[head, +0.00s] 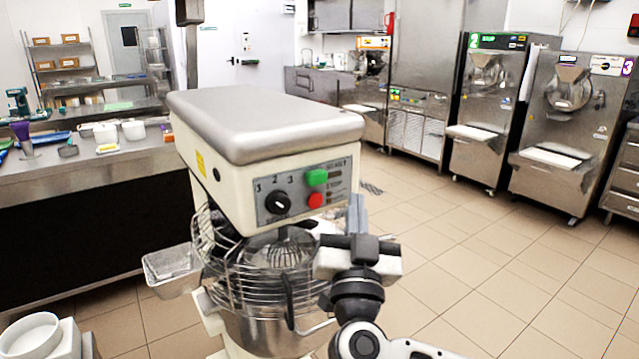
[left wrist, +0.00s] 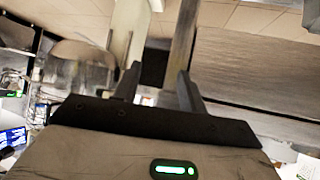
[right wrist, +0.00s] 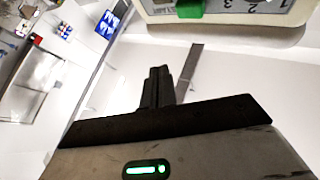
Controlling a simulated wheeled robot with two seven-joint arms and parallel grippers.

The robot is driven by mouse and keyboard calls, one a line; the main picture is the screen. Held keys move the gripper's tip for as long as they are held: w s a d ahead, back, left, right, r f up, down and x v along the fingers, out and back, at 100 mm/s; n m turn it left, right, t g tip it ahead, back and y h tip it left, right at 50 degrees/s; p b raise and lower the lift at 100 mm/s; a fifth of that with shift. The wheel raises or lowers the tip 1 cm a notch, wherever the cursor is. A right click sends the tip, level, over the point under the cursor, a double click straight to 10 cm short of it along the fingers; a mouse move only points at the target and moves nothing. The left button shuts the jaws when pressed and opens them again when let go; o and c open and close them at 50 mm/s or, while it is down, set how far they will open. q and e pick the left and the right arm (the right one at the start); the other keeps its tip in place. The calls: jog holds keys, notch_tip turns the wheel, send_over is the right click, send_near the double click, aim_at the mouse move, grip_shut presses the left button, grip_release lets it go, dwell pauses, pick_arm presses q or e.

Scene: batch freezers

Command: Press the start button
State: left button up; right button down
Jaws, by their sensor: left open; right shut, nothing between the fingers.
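The mixer (head: 245,190) has a control panel with a green button (head: 316,177), a red button (head: 316,200) below it and a black dial (head: 277,202). The green button also shows at the top of the right wrist view (right wrist: 190,8). My right gripper (head: 357,212) is shut and empty, pointing up, just right of and slightly below the panel, apart from the green button in the picture. Its closed fingers show in the right wrist view (right wrist: 157,85). My left gripper (left wrist: 158,78) is open and empty, outside the head view.
A wire guard (head: 220,250) surrounds the mixer's bowl. A counter (head: 100,165) with containers and tools stands at the left. Steel freezers (head: 492,110) line the back right. The tiled floor (head: 480,270) is clear at the right.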

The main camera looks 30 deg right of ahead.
aim_at(316, 178)
pick_arm(q)
jog(key=shift+s+d+f+b, duration=0.1)
jog(key=shift+d+f+b, duration=0.15)
jog(key=shift+b, duration=0.1)
pick_arm(e)
jog(key=w, duration=0.6)
jog(key=shift+w+a, duration=0.3)
jog(key=shift+w, duration=0.05)
pick_arm(q)
jog(key=shift+w+a+r, duration=0.1)
jog(key=shift+w+r, duration=0.15)
jog(key=shift+w, duration=0.05)
jog(key=shift+s+f, duration=0.15)
jog(key=shift+s, duration=0.1)
dwell(0.5)
dwell(0.3)
jog(key=shift+w+r+p, duration=0.1)
jog(key=shift+r+p, duration=0.45)
jog(key=shift+r, duration=0.05)
pick_arm(e)
jog(key=shift+w, duration=0.4)
pick_arm(q)
jog(key=shift+w+r, duration=0.1)
jog(key=shift+w, duration=0.05)
